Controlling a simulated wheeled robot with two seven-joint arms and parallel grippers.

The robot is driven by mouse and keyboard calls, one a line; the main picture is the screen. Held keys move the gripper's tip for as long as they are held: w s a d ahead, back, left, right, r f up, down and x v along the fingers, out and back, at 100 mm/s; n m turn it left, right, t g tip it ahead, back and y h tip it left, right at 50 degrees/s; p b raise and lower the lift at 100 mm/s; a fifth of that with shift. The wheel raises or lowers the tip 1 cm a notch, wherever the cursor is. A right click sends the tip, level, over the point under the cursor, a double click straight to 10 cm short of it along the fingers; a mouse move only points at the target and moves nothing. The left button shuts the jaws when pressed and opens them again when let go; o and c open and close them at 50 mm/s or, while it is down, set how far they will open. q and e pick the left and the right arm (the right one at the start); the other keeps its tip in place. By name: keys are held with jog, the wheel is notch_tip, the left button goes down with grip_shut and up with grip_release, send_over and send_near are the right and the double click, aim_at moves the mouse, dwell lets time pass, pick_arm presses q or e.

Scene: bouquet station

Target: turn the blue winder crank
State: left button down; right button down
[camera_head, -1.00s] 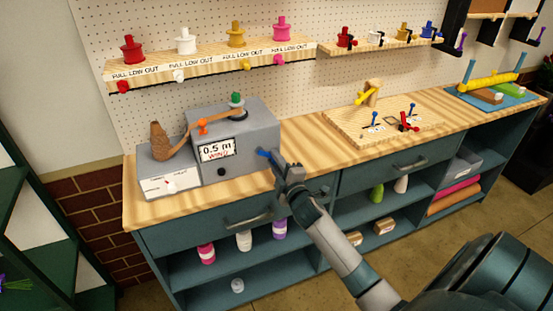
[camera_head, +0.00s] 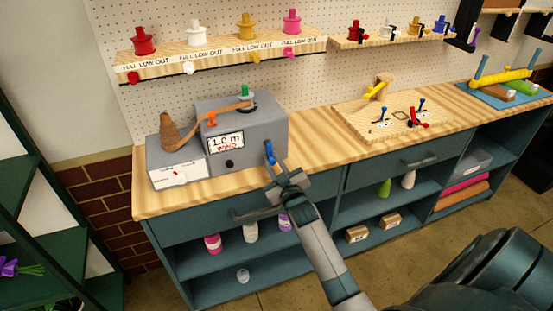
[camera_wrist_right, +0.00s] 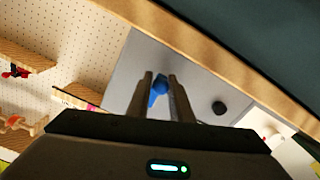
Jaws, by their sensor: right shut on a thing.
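The grey winder box (camera_head: 245,142) stands on the wooden bench. Its display (camera_head: 226,143) reads "1.0 m WIND". The blue crank (camera_head: 269,151) is on the box's front right. My right gripper (camera_head: 274,166) is at the crank, its fingers pointing at the box. In the right wrist view the blue crank (camera_wrist_right: 158,88) sits between the two fingers of the right gripper (camera_wrist_right: 160,90), which is shut on it. A brown ribbon runs across the top of the box to a green knob (camera_head: 245,93). My left gripper is not in view.
A white-fronted box (camera_head: 177,171) with a red pointer adjoins the winder on the left. A shelf (camera_head: 215,60) of coloured spools hangs above. A wooden board (camera_head: 390,120) with small levers lies to the right. Bare bench top lies between it and the winder.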

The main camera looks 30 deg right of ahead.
jog(key=m, duration=0.1)
jog(key=a+m, duration=0.1)
jog(key=shift+w+a+m+p, duration=0.15)
jog(key=shift+a+m+p, duration=0.1)
jog(key=shift+m+p, duration=0.15)
jog(key=shift+w+a+r+m, duration=0.1)
jog(key=shift+a+r+m, duration=0.1)
jog(key=shift+m, duration=0.45)
jog(key=shift+w+a+r+m, duration=0.1)
jog(key=shift+a+m, duration=0.1)
jog(key=shift+m, duration=0.45)
jog(key=shift+p, duration=0.3)
jog(key=c, duration=1.6)
grip_release()
jog(key=shift+s, duration=0.2)
jog(key=shift+s+a+f, duration=0.1)
jog(key=shift+s+a, duration=0.05)
jog(key=shift+s, duration=0.4)
jog(key=b+v, duration=0.4)
jog(key=v, duration=1.2)
jog(key=shift+b, duration=0.3)
